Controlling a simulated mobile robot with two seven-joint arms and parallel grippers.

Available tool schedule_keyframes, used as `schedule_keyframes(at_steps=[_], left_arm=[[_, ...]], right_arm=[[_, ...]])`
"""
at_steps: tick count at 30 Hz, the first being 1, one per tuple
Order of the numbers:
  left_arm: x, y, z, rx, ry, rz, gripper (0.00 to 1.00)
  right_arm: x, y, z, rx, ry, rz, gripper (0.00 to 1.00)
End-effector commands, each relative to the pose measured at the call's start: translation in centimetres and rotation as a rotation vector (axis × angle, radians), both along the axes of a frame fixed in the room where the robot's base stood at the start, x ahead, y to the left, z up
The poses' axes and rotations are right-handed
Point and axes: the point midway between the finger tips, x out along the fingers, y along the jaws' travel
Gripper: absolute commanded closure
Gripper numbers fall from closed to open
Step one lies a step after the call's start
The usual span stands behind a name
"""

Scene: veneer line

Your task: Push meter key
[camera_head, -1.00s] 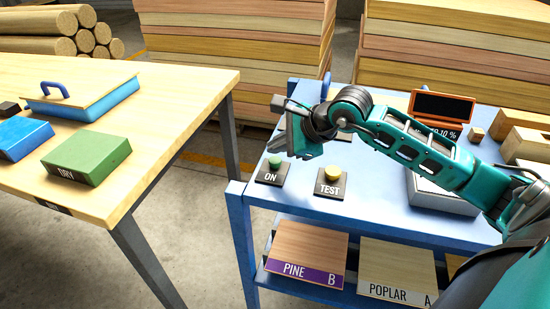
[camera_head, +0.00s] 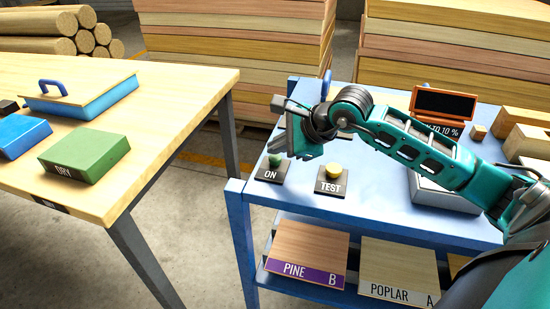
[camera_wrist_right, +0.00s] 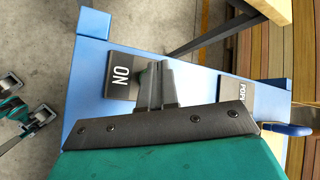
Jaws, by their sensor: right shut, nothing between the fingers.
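The ON key (camera_head: 270,175) is a black plate with a green button (camera_head: 275,161), near the front left corner of the blue cart. The TEST key (camera_head: 331,182), with a yellow button, stands to its right. My right gripper (camera_head: 279,147) is shut and empty, pointing down at the green button. In the wrist view its fingertips (camera_wrist_right: 153,72) cover most of the button beside the ON label (camera_wrist_right: 121,74); I cannot tell if they touch it. The orange-framed meter display (camera_head: 443,103) is dark, behind my right arm. My left gripper is not in view.
The blue cart top (camera_head: 385,215) is bare in front of the keys. Wood blocks (camera_head: 525,130) lie at the right. Pine and poplar samples (camera_head: 305,255) lie on the lower shelf. A wooden table (camera_head: 150,120) with a green DRY block (camera_head: 85,157) stands left, across a gap.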

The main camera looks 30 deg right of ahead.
Motion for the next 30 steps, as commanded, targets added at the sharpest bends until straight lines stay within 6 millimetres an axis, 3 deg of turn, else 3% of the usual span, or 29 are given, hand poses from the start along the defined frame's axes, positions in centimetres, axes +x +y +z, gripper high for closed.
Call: schedule_keyframes(at_steps=[30], left_arm=[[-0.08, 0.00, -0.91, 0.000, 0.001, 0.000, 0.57]], right_arm=[[0.00, 0.00, -0.67, 0.000, 0.000, 0.000, 1.00]])
